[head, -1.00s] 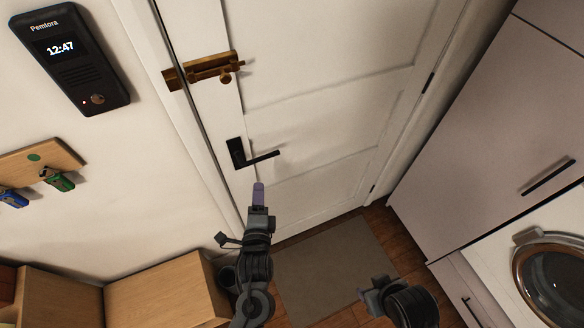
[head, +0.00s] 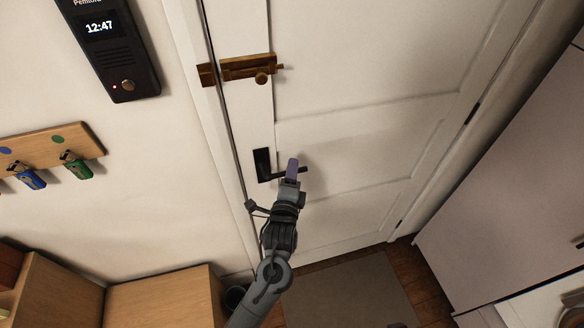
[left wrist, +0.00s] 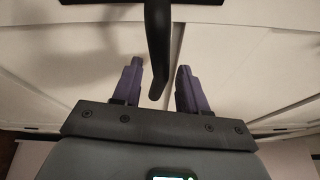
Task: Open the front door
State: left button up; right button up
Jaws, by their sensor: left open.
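The white front door (head: 345,140) looks shut in its frame. Its black lever handle (head: 262,165) is on the left side, with the lever pointing right. A brass slide bolt (head: 248,67) sits above it, its rod end sticking out to the right; a brass keeper (head: 207,75) is on the frame. My left gripper (head: 292,170) is at the lever's free end and partly hides it. In the left wrist view the dark lever (left wrist: 158,45) runs between the two purple fingers of the open gripper (left wrist: 157,85), with gaps on both sides. My right gripper is out of view.
An intercom (head: 115,50) and a key rack (head: 45,150) hang on the left wall. A wooden cabinet (head: 160,300) stands lower left. A grey mat (head: 350,290) lies before the door; tall cupboards (head: 510,190) stand at right.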

pick_arm(q)
jog(key=shift+w+d, duration=0.1)
jog(key=shift+w, duration=1.05)
